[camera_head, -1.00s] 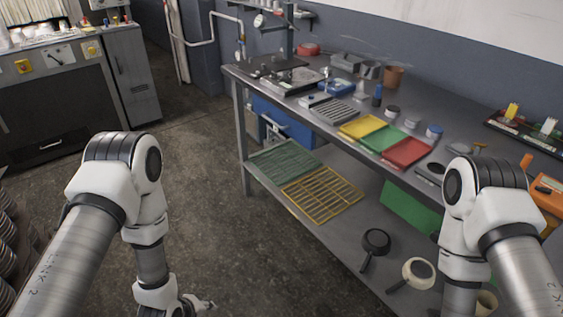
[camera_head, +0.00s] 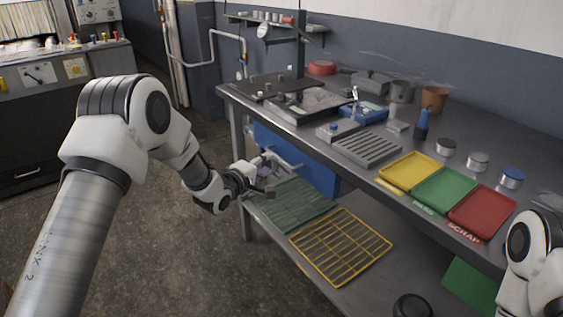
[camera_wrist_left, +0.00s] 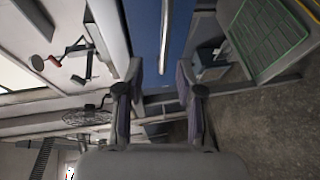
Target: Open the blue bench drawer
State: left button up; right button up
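The blue drawer (camera_head: 312,165) is under the bench top at its left end and looks closed. Its grey bar handle (camera_head: 284,161) is on the front. My left gripper (camera_head: 268,178) is beside the handle in the head view. In the left wrist view the gripper (camera_wrist_left: 160,78) is open, with its two fingers apart. The drawer front (camera_wrist_left: 145,28) is ahead of it there, and the handle (camera_wrist_left: 165,38) runs in line with the gap between the fingertips. I cannot tell whether the fingers touch it. My right gripper is out of view.
The bench top (camera_head: 350,175) is above the drawer, with yellow (camera_head: 408,172), green (camera_head: 444,190) and red (camera_head: 482,212) trays on it. Below are a green rack (camera_head: 292,206) and a yellow rack (camera_head: 340,247). The floor (camera_head: 190,270) to the left is clear.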

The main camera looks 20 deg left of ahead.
aim_at(277, 158)
pick_arm(q)
jog(key=x, duration=0.8)
jog(key=shift+a+f, duration=0.15)
jog(key=shift+f, duration=0.15)
jog(key=shift+s, duration=0.1)
grip_shut()
